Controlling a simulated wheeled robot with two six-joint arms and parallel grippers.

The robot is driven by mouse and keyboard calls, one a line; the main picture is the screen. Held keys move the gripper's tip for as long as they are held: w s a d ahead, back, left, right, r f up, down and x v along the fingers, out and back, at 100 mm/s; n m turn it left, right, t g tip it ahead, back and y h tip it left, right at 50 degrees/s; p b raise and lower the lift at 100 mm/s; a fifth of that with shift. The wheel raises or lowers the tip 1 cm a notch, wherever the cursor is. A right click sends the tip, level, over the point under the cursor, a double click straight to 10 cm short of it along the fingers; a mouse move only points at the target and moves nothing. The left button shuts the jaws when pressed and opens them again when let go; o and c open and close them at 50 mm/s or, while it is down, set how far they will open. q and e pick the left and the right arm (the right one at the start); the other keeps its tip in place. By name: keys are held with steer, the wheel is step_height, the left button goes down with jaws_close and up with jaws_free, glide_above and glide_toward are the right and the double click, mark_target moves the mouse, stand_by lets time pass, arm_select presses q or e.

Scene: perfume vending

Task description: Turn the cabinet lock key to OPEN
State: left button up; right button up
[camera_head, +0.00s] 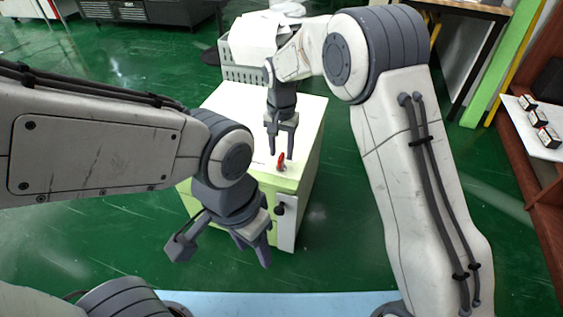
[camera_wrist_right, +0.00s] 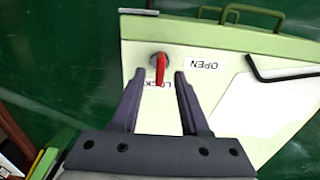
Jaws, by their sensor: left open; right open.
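The red key (camera_head: 281,161) stands in its round lock on the white top of the cabinet (camera_head: 229,105), near the front edge. In the right wrist view the key (camera_wrist_right: 160,70) points at the LOCK label (camera_wrist_right: 149,84), which it partly covers. The OPEN label (camera_wrist_right: 204,65) is to its right, upside down. My right gripper (camera_head: 281,154) is open and points down over the key. In the wrist view its fingertips (camera_wrist_right: 158,73) lie on either side of the key, without visible contact. My left gripper (camera_head: 222,256) is open and empty, in front of the cabinet's lower left.
A grey basket (camera_head: 245,74) with white paper stands at the cabinet's back. In the wrist view, a black bent handle (camera_wrist_right: 280,73) and green handles (camera_wrist_right: 255,14) are at the right and top. Small boxes (camera_head: 538,118) sit on a shelf at right. Green floor lies around.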

steer(key=shift+f+b, duration=0.4)
steer(key=shift+f, duration=1.05)
jaws_close()
